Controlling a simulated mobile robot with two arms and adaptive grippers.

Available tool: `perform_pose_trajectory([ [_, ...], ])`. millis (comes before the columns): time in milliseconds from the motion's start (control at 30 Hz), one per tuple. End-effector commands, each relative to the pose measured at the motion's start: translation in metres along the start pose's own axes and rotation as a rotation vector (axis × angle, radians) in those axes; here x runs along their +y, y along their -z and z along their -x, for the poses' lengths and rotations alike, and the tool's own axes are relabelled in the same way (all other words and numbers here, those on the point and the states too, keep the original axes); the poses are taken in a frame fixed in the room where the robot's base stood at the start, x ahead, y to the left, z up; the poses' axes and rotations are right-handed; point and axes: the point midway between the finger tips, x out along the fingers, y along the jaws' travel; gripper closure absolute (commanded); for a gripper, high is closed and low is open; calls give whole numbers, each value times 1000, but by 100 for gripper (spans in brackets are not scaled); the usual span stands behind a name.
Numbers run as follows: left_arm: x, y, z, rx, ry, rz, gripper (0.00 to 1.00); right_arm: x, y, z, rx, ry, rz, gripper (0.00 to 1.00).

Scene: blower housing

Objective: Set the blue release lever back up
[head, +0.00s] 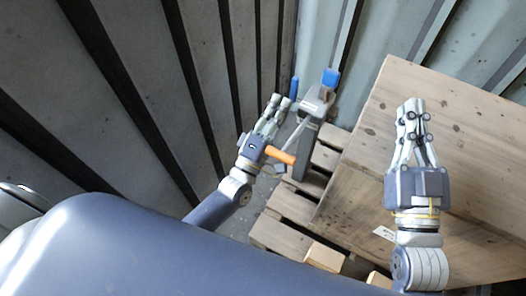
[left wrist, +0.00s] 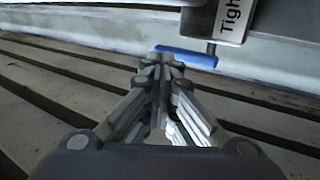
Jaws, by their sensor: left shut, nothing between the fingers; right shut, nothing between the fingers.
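A grey device (head: 316,104) stands beyond my left gripper, with a slim blue lever (head: 294,87) on its left side and a larger blue block (head: 331,78) on top. In the left wrist view the blue lever (left wrist: 187,57) lies roughly level on a thin pin below the grey body, which has a label starting "Tigh" (left wrist: 233,18). My left gripper (head: 279,100) is shut and empty, its tips close to the lever; in the wrist view the tips (left wrist: 165,52) overlap it, and contact cannot be told. My right gripper (head: 411,104) is shut and empty above the wooden box.
A large wooden box (head: 470,130) fills the right side. Wooden pallet slats (head: 283,234) lie below the device. An orange handle (head: 280,155) sits by my left wrist. Corrugated metal walls (head: 150,70) close in the left and back.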

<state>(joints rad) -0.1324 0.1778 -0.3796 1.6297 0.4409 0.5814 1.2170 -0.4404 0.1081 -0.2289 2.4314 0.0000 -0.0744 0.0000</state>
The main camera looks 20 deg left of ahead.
Motion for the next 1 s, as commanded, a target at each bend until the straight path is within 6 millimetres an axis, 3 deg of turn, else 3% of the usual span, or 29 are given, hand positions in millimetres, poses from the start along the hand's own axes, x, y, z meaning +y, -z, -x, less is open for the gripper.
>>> perform_pose_trajectory([
  [600,-1,0,105,0,2,-1,100,0,-6,2,0,0,0,100],
  [800,0,0,121,0,1,-1,100,0,-7,3,0,0,0,100],
  [1000,1,1,124,1,-2,-1,100,0,-7,3,0,0,0,100],
])
